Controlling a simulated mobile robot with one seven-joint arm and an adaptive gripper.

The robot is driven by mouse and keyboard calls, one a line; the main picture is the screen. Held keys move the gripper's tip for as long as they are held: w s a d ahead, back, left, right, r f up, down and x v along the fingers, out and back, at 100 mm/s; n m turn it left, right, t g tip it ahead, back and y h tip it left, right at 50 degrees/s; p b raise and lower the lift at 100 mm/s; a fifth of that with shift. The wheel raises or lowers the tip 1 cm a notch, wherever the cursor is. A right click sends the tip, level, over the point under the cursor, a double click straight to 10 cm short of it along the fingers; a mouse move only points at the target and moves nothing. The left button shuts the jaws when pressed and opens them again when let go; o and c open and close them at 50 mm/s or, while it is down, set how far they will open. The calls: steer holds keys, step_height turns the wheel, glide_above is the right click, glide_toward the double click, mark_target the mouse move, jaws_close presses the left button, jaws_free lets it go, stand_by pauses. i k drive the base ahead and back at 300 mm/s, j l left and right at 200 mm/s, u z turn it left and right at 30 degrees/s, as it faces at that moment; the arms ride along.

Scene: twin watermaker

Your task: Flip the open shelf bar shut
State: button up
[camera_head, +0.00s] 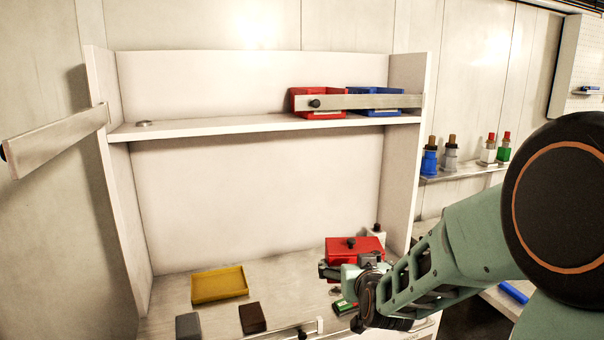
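The open shelf bar (58,140) is a flat metal strip hinged at the left upright of the white shelf unit (270,125). It is swung out to the left, away from the shelf front, with a dark knob at its free end, partly cut off by the frame edge. A second bar (365,102) with a black knob lies across the right half of the upper shelf. My gripper (328,271) is low, at the lower level by the red box, far to the right of and below the open bar. Its fingers are too small to tell open or shut.
Red (318,93) and blue (375,92) bins stand behind the shut bar. Below are a yellow tray (219,285), a red lidded box (356,250), a grey block (188,326) and a dark block (252,318). Another bar (312,329) runs along the bottom. The upper shelf's left half is mostly clear.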

mark_target(25, 152)
steer(key=i+l, duration=0.3)
steer(key=l, duration=0.15)
steer(key=l+u, duration=0.1)
steer(key=u, duration=0.25)
steer(key=i+l+u, duration=0.1)
steer(key=u, duration=1.3)
